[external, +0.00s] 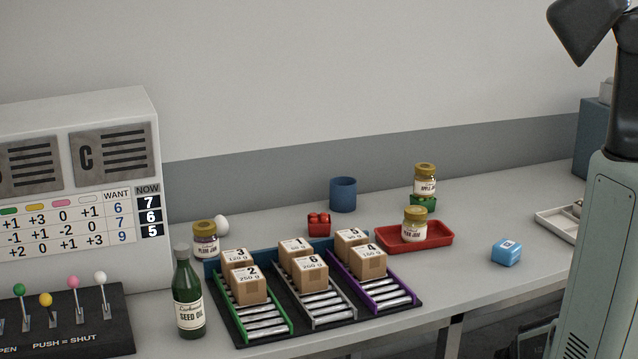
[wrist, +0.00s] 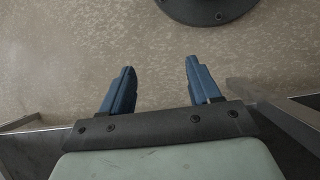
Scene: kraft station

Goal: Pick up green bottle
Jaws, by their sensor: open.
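The green bottle (external: 188,300) is dark green glass with a grey cap and a cream label reading "SEED OIL". It stands upright on the grey table at the front left of the external view, between the lever panel and the roller rack. My gripper (wrist: 158,80) shows in the wrist view with its two blue fingers apart and nothing between them. Beneath the fingers is a speckled floor-like surface. The bottle is not in the wrist view. My gripper's fingers are not visible in the external view, where part of my arm is at the right, far from the bottle.
A lever panel (external: 70,325) stands left of the bottle. A black roller rack (external: 390,306) with several cardboard boxes is close on its right. A jar (external: 205,240) and a white egg (external: 221,225) stand behind it. A red tray (external: 440,240) and blue cup (external: 343,195) are farther right.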

